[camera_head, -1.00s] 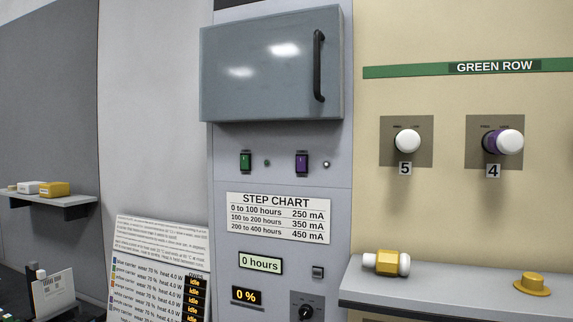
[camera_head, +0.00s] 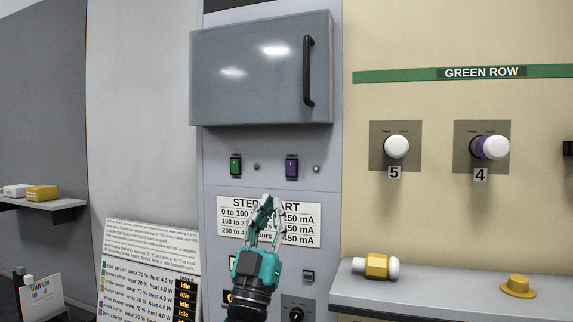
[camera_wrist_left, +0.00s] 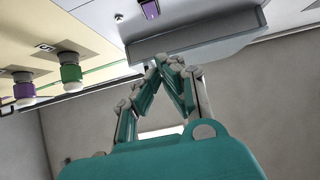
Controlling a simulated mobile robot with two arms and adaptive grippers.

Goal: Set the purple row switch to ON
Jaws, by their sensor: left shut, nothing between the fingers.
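The purple row switch (camera_head: 292,167) is a small purple rocker on the grey panel below the cabinet, right of a green rocker switch (camera_head: 235,166). A small round lamp (camera_head: 316,169) sits to its right and looks pale. Whether the switch is on or off is too small to tell. My left gripper (camera_head: 268,203) is shut and empty, pointing up in front of the step chart, below and left of the purple switch and apart from it. In the left wrist view the gripper (camera_wrist_left: 164,62) shows closed fingertips, with the purple switch (camera_wrist_left: 150,9) at the top edge. My right gripper is not seen.
A grey cabinet (camera_head: 262,72) with a black handle juts out above the switches. The step chart (camera_head: 310,225) is partly covered by my gripper. At right, a shelf (camera_head: 440,295) holds a yellow-white part (camera_head: 376,266) and a yellow cap (camera_head: 518,286).

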